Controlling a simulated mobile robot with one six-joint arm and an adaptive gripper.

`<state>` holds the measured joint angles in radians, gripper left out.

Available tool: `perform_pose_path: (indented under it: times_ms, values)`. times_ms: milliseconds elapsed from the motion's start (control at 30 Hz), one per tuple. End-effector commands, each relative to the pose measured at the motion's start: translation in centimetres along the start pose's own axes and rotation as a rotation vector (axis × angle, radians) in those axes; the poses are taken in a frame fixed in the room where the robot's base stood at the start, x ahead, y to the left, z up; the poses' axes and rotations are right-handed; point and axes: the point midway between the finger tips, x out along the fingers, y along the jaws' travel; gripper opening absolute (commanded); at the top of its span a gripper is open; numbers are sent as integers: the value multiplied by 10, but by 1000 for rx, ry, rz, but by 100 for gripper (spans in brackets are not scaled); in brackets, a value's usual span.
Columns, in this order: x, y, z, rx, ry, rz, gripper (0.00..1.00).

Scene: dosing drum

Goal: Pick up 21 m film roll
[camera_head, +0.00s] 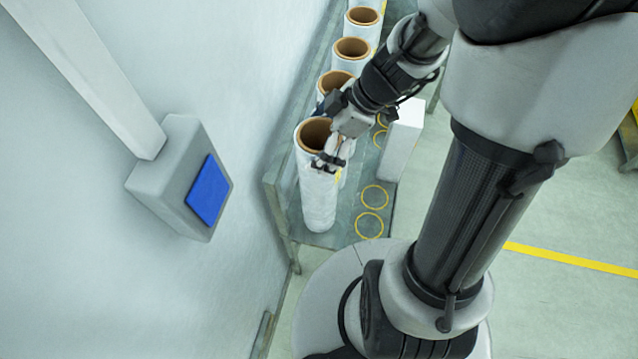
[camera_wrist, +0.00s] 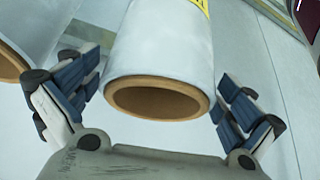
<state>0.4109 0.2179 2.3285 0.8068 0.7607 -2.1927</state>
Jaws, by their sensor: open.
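Several white film rolls with brown cores stand upright in a row on a grey-green table. The nearest film roll (camera_head: 318,195) is at the table's near end. My gripper (camera_head: 328,166) is at the upper part of this roll in the head view. In the wrist view, a film roll (camera_wrist: 163,55) with a yellow label lies between the two open fingers of my gripper (camera_wrist: 155,100), with a gap on each side. Another roll (camera_wrist: 25,35) shows at the upper left there. I cannot read which roll is 21 m.
The table (camera_head: 347,215) has yellow circles marked on it, two of them empty at the near end. A white box (camera_head: 401,140) stands at its right side. A grey wall box with a blue panel (camera_head: 208,190) is at the left.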

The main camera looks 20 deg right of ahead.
Motion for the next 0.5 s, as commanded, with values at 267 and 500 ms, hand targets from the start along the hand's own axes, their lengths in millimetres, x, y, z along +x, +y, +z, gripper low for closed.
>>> perform_pose_path:
  times_ms: [267, 500]
  values:
    - [35, 0, -3, -1, -1, -2, 100]
    - [36, 1, -3, -1, -1, 0, 100]
